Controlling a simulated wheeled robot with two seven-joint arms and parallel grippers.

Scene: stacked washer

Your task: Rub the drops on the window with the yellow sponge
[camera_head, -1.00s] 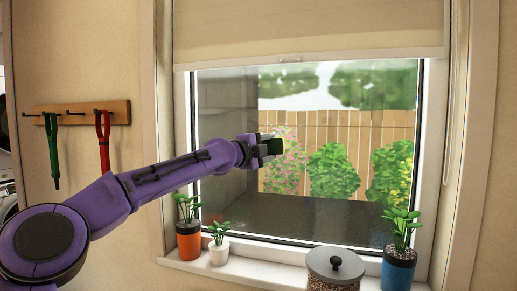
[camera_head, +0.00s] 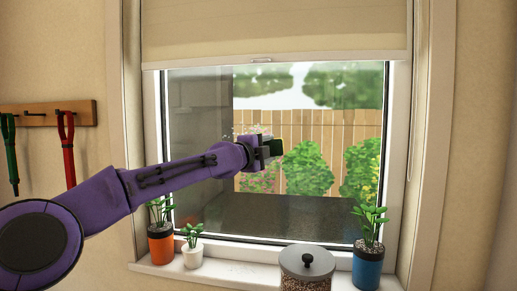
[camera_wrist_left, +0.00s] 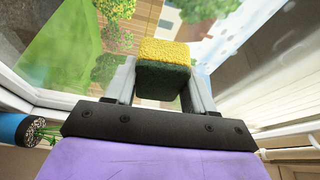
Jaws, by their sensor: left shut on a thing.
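The window (camera_head: 300,215) fills the middle of the head view, with a fence and bushes showing through it. My left gripper (camera_head: 268,150) is in front of the glass, left of the window's middle. In the left wrist view, my left gripper (camera_wrist_left: 160,95) is shut on the yellow sponge (camera_wrist_left: 164,52), which has a yellow face towards the glass and a dark green side. The sponge is mostly hidden behind the gripper in the head view. I cannot tell whether it touches the glass. My right gripper is not in view.
On the sill (camera_head: 230,272) stand an orange pot (camera_head: 161,246), a small white pot (camera_head: 192,257), a jar of pellets (camera_head: 306,268) and a blue pot (camera_head: 367,266). A beige blind (camera_head: 275,28) covers the window's top. A hook rack (camera_head: 82,115) hangs at left.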

